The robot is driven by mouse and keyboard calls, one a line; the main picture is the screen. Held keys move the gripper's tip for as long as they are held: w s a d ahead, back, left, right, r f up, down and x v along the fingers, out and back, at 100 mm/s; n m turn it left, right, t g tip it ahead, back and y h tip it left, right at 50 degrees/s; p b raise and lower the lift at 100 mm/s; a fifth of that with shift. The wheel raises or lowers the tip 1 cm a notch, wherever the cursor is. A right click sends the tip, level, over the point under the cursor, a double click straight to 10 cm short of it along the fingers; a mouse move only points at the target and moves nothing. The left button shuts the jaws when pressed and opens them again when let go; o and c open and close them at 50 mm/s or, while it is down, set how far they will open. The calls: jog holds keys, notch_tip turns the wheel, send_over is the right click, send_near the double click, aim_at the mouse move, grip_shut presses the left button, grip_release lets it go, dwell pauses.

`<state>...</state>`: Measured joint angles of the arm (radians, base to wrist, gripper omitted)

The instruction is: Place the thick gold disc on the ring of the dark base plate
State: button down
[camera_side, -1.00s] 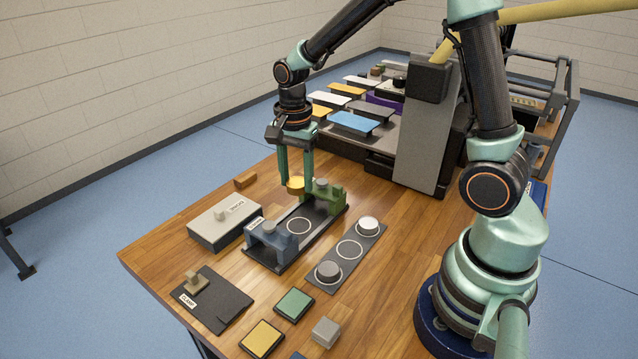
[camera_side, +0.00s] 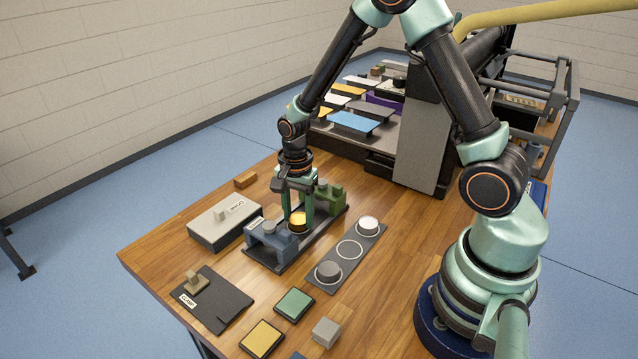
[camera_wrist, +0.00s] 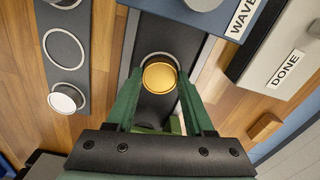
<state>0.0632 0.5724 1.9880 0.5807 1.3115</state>
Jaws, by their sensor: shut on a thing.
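The thick gold disc (camera_side: 298,221) is between the fingers of my gripper (camera_side: 299,218), low over the ring of the dark base plate (camera_wrist: 155,108). In the wrist view the gold disc (camera_wrist: 159,78) sits between the two green fingertips. The pale ring (camera_wrist: 158,55) shows as an arc beyond the disc's far edge; the rest of it is hidden. I cannot tell whether the disc touches the plate. My gripper points down and is shut on the disc.
A blue block (camera_side: 272,240) and a green block (camera_side: 331,198) stand at the plate's two ends, close to my fingers. A grey box (camera_side: 224,222) marked DONE lies left. A dark strip (camera_side: 345,262) with rings and two discs lies right.

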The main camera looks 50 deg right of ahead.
jog(key=shift+f, duration=0.1)
jog(key=shift+c, duration=1.4)
grip_release()
notch_tip(320, 180, up, 12)
notch_tip(320, 180, up, 8)
jog(key=f+n+t, duration=0.1)
jog(key=n+t, duration=0.1)
jog(key=n, duration=0.5)
send_over(298, 218)
jog(key=s+a, duration=0.1)
jog(key=s, duration=0.3)
jog(key=s+a+r+n+t, duration=0.1)
jog(key=s+r+n+t, duration=0.2)
jog(key=s+n, duration=0.3)
jog(key=shift+a+r+n+t, duration=0.3)
jog(key=shift+r+n, duration=0.55)
jog(key=shift+n, duration=0.55)
